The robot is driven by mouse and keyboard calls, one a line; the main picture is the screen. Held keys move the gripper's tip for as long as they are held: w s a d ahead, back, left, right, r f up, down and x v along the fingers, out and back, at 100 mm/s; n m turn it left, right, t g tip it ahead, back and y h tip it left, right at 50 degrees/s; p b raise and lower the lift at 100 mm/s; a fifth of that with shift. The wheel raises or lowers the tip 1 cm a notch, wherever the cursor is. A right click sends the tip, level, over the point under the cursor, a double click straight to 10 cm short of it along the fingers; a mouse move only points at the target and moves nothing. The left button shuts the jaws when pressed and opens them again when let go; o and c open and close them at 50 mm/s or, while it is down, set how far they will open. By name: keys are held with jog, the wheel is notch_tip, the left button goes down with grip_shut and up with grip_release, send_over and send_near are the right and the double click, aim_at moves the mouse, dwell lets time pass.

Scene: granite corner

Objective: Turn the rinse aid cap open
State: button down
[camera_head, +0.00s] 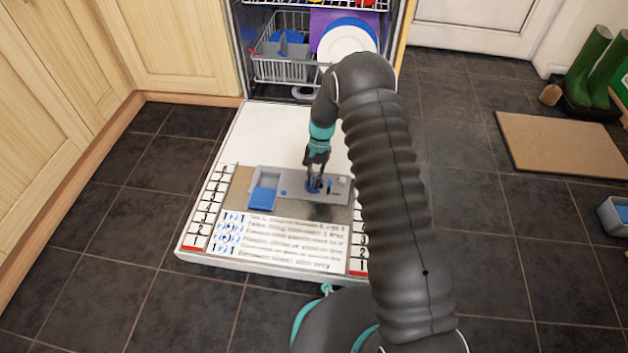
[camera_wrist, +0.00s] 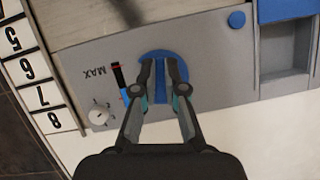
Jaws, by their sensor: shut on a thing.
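The rinse aid cap is a round blue cap (camera_wrist: 180,68) set in the grey dispenser panel (camera_wrist: 215,70). In the wrist view my gripper (camera_wrist: 162,66) is over the cap, with its two fingers shut on the cap's raised grip. The fingers hide the middle of the cap.
A MAX level window (camera_wrist: 120,80) and a small white dial (camera_wrist: 98,117) sit beside the cap. The detergent compartment (camera_head: 266,178) has its blue lid (camera_head: 262,199) open. A rack with plates (camera_head: 347,42) is behind. A doormat (camera_head: 565,145) and boots (camera_head: 588,58) are right.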

jog(key=shift+n+g+h, duration=0.3)
jog(key=shift+n+h, duration=0.1)
jog(key=shift+n, duration=0.7)
jog(key=c, duration=1.2)
grip_release()
jog(key=shift+c, duration=0.2)
jog(key=v, duration=1.2)
